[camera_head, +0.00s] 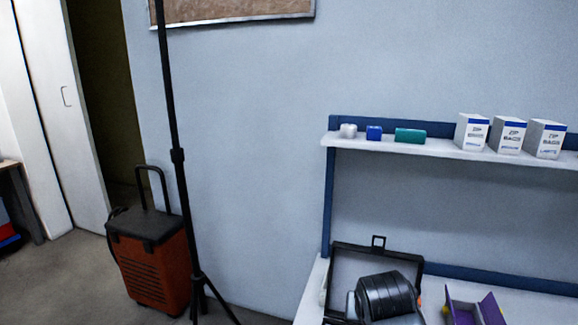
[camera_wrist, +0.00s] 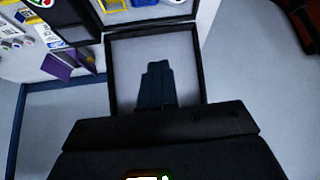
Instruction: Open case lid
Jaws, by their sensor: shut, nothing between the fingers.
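The case has a black-rimmed lid with a grey inside. In the head view the lid (camera_head: 341,268) stands raised at the back of the table, a small black handle (camera_head: 378,241) on its top edge. In the wrist view the lid (camera_wrist: 126,75) shows its inner face, and the case body (camera_wrist: 91,14) is at the top edge with yellow and blue contents. My gripper (camera_wrist: 157,68) is shut and empty, its dark fingers in front of the lid's inner face; I cannot tell whether they touch. In the head view my arm's end hides the fingers and most of the case body.
A purple tray (camera_head: 489,309) lies right of the case. A shelf (camera_head: 433,147) above holds white zip-bag boxes (camera_head: 500,135) and small blue and green items. A black stand pole (camera_head: 178,185) and a red wheeled box (camera_head: 153,262) are at left.

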